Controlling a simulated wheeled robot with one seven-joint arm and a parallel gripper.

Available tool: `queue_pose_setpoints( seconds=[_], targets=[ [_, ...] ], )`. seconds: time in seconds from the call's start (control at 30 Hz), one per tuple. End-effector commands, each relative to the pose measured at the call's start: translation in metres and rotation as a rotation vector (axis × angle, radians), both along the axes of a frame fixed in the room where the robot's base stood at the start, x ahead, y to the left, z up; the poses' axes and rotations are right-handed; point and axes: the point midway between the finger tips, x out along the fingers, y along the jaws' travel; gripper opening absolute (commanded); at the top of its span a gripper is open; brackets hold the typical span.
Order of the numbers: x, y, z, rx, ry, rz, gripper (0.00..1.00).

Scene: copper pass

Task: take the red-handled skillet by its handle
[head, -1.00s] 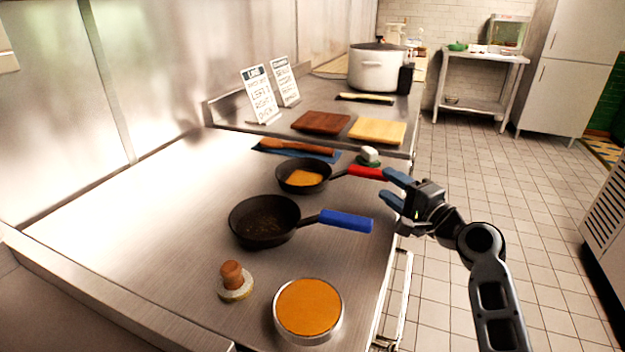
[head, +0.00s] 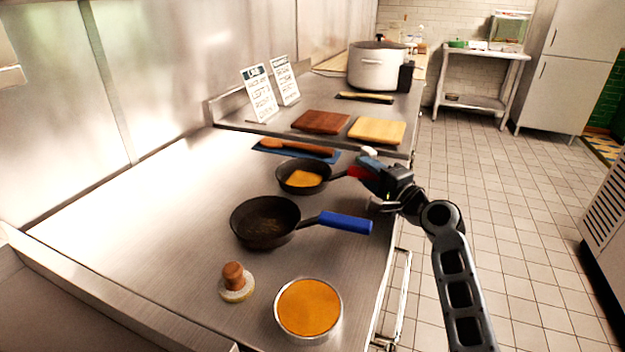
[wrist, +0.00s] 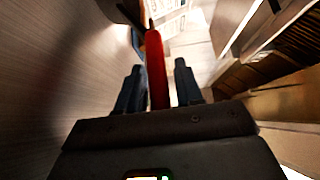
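The red-handled skillet (head: 303,176) rests on the steel counter with an orange-yellow slab in its pan. Its red handle (head: 355,172) points right toward my gripper (head: 370,178), which hides part of it. In the wrist view the red handle (wrist: 156,75) runs between the two blue fingers of my gripper (wrist: 159,85). The fingers are open, one on each side, with a narrow gap showing beside the handle. The pan is mostly hidden in that view.
A blue-handled skillet (head: 265,222) lies nearer on the counter (head: 150,210). A round orange-topped tin (head: 308,308) and a wooden-knobbed press (head: 235,282) stand at the front.

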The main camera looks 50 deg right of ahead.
Motion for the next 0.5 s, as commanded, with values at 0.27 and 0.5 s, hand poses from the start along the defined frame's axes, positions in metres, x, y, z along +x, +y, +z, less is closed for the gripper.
queue_pose_setpoints(
  seconds=[0.27,0.5],
  targets=[
    [-0.0002,0.0002,-0.0001,0.0,0.0,0.0,0.09],
    [-0.0002,0.0002,-0.0002,0.0,0.0,0.0,0.0]
  ],
)
